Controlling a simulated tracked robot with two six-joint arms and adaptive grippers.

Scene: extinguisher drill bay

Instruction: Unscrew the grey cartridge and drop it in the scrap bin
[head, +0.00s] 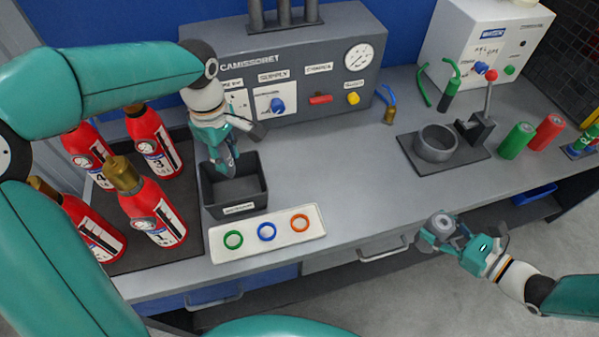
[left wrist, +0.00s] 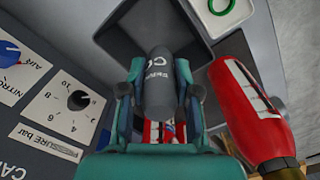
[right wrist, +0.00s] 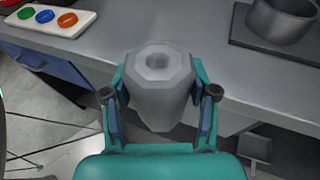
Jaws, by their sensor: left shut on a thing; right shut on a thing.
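My left gripper (head: 226,158) is shut on the grey cartridge (left wrist: 160,82), which hangs between its fingers and carries white lettering. It is above the dark open bin (head: 236,211), whose front label is too small to read. The bin's inside also shows behind the cartridge in the left wrist view (left wrist: 118,30). My right gripper (head: 438,236) is shut on a grey faceted piece (right wrist: 160,75) with a round hole in its top. It holds this piece out in front of the bench edge, over the floor. The cartridge and the piece are apart.
Several red extinguishers (head: 152,208) stand on a dark mat left of the bin. A white tray (head: 282,247) with three coloured rings lies in front of it. The supply panel (head: 330,75) stands behind. A grey round holder (head: 436,146) and green and red cylinders are at right. Mid-bench is clear.

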